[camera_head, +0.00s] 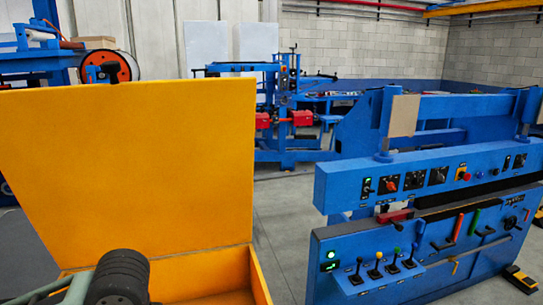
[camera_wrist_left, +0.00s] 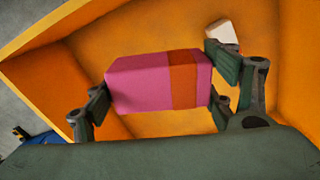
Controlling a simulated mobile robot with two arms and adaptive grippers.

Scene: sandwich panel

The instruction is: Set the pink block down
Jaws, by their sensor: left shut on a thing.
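In the left wrist view, my left gripper (camera_wrist_left: 157,92) is shut on the pink block (camera_wrist_left: 138,84), with a finger pad at each end of it. The block has an orange-red band near its right end. The block is over the inside of an orange-yellow box (camera_wrist_left: 60,38). I cannot tell whether it touches the box floor. In the head view, the box (camera_head: 262,280) stands at the lower left with its large lid (camera_head: 130,175) raised. The block and the left gripper's fingers do not show there. My right gripper is not in view.
A small whitish object (camera_wrist_left: 222,32) lies in the box beyond the right finger. A blue panel machine (camera_head: 400,230) with levers, buttons and a green light stands to the right. Grey floor (camera_head: 285,225) lies between box and machine.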

